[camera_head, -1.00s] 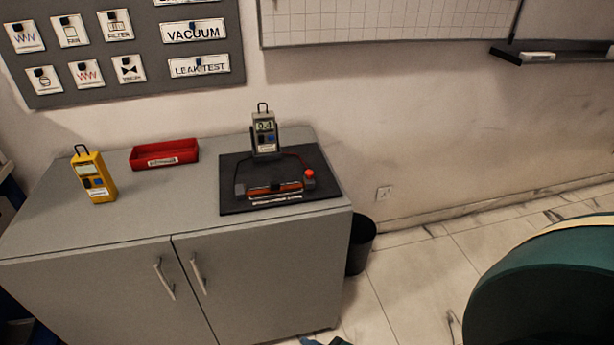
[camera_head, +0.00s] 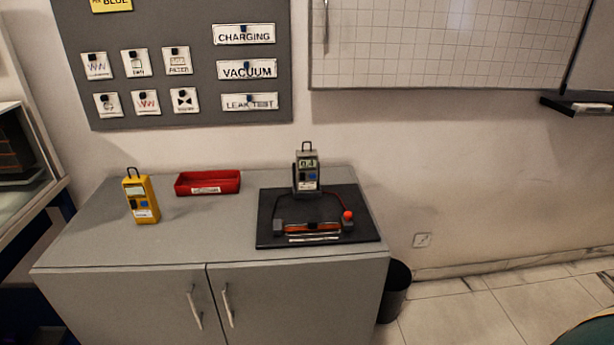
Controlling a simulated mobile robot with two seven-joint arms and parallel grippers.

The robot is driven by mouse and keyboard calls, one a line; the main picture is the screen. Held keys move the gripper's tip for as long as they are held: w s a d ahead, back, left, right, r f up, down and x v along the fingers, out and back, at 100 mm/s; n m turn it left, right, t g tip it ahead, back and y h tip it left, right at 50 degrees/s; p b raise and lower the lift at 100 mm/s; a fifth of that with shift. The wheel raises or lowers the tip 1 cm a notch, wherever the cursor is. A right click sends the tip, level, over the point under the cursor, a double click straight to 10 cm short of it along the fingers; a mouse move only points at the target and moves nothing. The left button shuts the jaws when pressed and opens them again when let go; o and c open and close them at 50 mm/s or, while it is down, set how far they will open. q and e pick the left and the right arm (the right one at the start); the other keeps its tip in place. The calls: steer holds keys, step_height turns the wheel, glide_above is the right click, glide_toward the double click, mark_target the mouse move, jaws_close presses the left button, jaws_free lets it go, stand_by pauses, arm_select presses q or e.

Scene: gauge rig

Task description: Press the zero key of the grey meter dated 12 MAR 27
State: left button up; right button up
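A grey meter (camera_head: 307,172) stands upright at the back of a black mat (camera_head: 266,218) on the right part of the grey cabinet top. Its small display is lit, with a dark key and a blue key below it and a label at the bottom. The date on the label is too small to read. A yellow meter (camera_head: 140,198) of similar shape stands on the left part of the cabinet. Neither of my grippers shows in the view.
A red tray (camera_head: 208,183) sits at the back between the meters. On the mat, a rig (camera_head: 312,227) with an orange-red bar and a red knob (camera_head: 347,215) lies in front of the grey meter. The grey cabinet (camera_head: 130,250) has bare top in front. A dark bin (camera_head: 394,290) stands at its right.

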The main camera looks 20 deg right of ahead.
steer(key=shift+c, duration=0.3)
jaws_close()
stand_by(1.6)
